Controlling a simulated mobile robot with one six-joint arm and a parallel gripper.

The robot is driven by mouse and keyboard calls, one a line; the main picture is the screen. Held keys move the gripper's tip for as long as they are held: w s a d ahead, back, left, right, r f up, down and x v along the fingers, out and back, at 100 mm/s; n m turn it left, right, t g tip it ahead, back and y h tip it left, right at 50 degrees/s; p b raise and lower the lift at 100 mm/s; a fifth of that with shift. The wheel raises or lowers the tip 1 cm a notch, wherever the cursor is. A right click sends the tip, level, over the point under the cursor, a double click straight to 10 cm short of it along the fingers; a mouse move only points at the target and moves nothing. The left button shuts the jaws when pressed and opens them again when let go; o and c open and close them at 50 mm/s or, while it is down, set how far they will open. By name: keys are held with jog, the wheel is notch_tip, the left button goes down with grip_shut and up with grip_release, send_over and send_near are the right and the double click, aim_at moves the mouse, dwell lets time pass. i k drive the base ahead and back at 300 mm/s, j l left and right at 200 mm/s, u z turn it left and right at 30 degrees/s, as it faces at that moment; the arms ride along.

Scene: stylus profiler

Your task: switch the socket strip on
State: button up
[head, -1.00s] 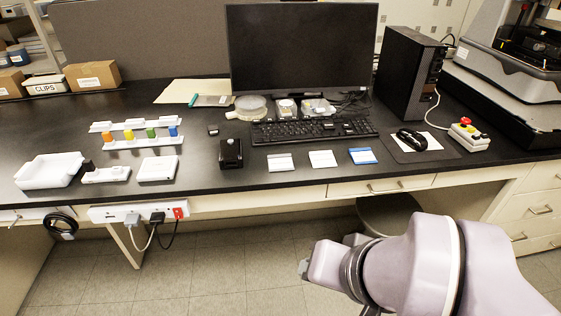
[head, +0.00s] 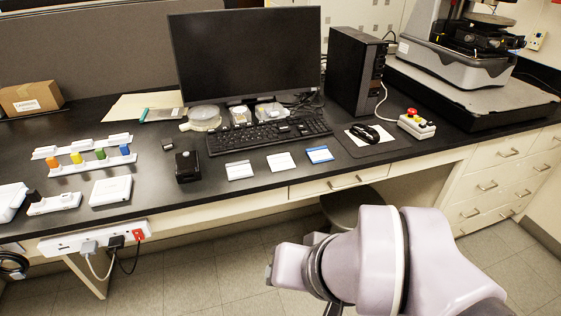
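The white socket strip (head: 78,242) is fixed along the front edge of the bench at the lower left. A grey plug (head: 89,247) and a black plug (head: 116,242) sit in it, with cords hanging down. A small red switch (head: 138,234) is at its right end; I cannot tell its position. My arm reaches in from the lower right, well to the right of the strip and in front of the bench. My gripper (head: 272,270) is partly in view at the arm's left end, apart from everything; its fingers are too hidden to judge.
The black bench holds a monitor (head: 245,55), a keyboard (head: 268,133), a computer tower (head: 352,72) and a control box with a red button (head: 416,123). A stool (head: 352,207) stands under the bench. The floor left of my arm is clear.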

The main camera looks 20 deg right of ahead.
aim_at(139, 236)
jog(key=u, duration=1.3)
